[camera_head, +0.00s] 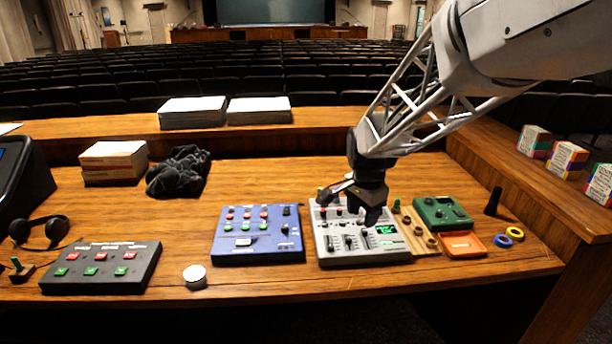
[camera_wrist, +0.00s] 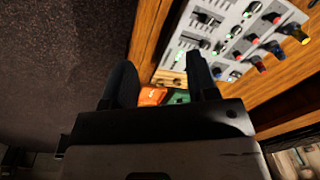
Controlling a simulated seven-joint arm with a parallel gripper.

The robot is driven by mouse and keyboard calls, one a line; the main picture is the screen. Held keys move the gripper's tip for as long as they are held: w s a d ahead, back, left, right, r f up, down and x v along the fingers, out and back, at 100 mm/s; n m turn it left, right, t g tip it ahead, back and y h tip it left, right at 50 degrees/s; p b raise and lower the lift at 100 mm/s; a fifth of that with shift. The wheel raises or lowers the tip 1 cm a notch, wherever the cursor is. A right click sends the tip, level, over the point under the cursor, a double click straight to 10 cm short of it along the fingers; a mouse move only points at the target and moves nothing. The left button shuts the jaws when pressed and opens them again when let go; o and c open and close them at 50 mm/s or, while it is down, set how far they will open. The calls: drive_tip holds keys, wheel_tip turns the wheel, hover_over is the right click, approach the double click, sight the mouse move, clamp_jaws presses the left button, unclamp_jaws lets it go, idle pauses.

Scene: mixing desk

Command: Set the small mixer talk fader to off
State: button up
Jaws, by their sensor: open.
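A grey mixer (camera_head: 322,259) lies on the desk right of centre, with a lit green display, several black faders (camera_head: 348,243) and coloured knobs. In the wrist view the grey mixer (camera_wrist: 240,12) fills the upper right. I cannot read its labels, so I cannot tell which fader is the talk fader. My gripper (camera_head: 357,204) is open and empty above the mixer, and hides part of its upper half in the head view. In the wrist view my gripper's two dark fingers (camera_wrist: 162,80) stand apart with nothing between them, to one side of the mixer.
A blue control panel (camera_head: 259,252) lies left of the mixer. A green box (camera_head: 440,212) and an orange tray (camera_head: 462,245) lie right of it. A black button panel (camera_head: 100,270), a round white-topped object (camera_head: 195,275) and headphones (camera_head: 40,231) are further left. Small pegs stand close beside the mixer.

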sight(348, 237)
drive_tip(key=w+f+m, duration=0.2)
drive_tip(key=w+f, duration=0.1)
drive_tip(key=w, duration=0.1)
drive_tip(key=w+f+m, duration=0.2)
drive_tip(key=w+f, duration=0.2)
drive_tip(key=w, duration=0.1)
drive_tip(key=w+f+m+g, duration=0.1)
drive_tip(key=w+f+m, duration=0.1)
drive_tip(key=w+f, duration=0.2)
drive_tip(key=shift+w+d+f, duration=0.1)
drive_tip(key=shift+w+d, duration=0.15)
drive_tip(key=shift+d, duration=0.1)
drive_tip(key=shift+f, duration=3.9)
drive_tip(key=shift+c, duration=0.4)
clamp_jaws()
